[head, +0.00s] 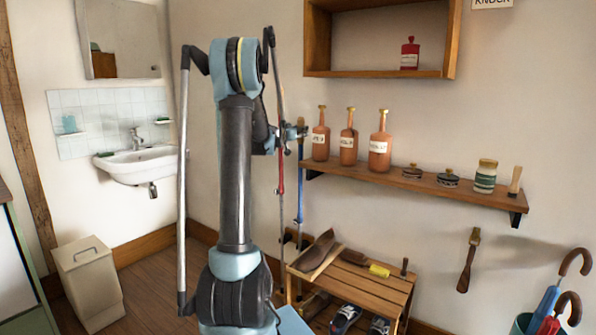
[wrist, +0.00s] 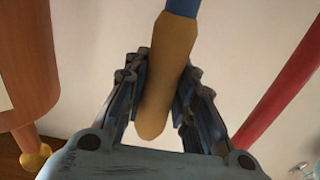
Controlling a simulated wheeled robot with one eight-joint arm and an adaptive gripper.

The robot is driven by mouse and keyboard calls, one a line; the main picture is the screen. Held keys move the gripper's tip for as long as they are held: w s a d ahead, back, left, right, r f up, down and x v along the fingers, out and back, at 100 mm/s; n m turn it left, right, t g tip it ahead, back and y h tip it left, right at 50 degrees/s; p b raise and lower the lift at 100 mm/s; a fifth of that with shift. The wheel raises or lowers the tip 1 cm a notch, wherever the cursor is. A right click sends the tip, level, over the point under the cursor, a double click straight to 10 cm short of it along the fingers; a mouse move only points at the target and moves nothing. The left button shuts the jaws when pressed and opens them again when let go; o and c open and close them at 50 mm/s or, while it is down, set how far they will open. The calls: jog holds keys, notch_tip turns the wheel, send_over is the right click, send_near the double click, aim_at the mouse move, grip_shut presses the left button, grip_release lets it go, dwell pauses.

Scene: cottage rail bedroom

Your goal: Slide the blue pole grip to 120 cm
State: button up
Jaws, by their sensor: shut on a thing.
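The blue pole (head: 300,200) stands upright near the wall, left of the wall shelf. Its tan grip (wrist: 170,60) is at the top, with a short piece of blue shaft showing in the wrist view (wrist: 183,7). My gripper (wrist: 165,85) is shut on the tan grip, with a finger on each side. In the head view my gripper (head: 291,133) is small and partly hidden by my arm. A red pole (head: 281,180) stands just left of the blue one; it also shows in the wrist view (wrist: 285,90). No length marks can be read.
A wooden shelf (head: 450,188) with several terracotta bottles (head: 348,143) and jars begins just right of the gripper. One bottle (wrist: 45,60) is close in the wrist view. A slatted bench (head: 375,288) with shoes stands below. A sink (head: 140,164) is at left.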

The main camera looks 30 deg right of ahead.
jog(key=shift+r, duration=6.8)
jog(key=o, duration=1.2)
jog(key=shift+o, duration=0.2)
jog(key=v, duration=1)
